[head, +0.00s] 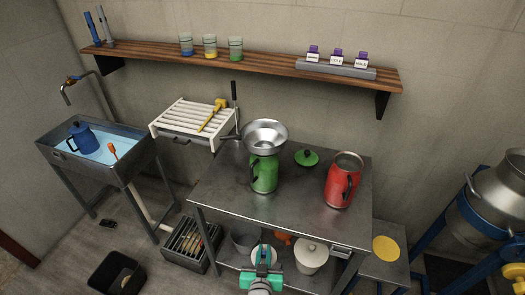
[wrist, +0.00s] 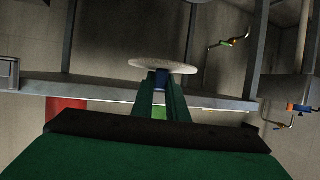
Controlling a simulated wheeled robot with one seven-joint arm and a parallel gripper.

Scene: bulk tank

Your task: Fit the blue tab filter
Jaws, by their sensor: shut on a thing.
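My gripper (head: 262,264) is at the bottom middle of the head view, in front of the steel table. In the wrist view my gripper (wrist: 160,95) is shut on the blue tab (wrist: 161,79) of a pale round filter disc (wrist: 163,66). The disc (head: 257,250) shows as a whitish round behind my fingers in the head view, partly hidden. A wide steel strainer funnel (head: 265,134) sits on top of the green can (head: 264,174) on the table. The held filter is apart from the funnel, nearer to me and lower in the picture.
The steel table (head: 300,210) also holds a red can (head: 342,182) and a green lid (head: 307,157). A white pot (head: 311,257) stands on its lower shelf. A sink (head: 70,150) with a blue jug (head: 83,138) is at left. A wooden shelf (head: 270,66) hangs above.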

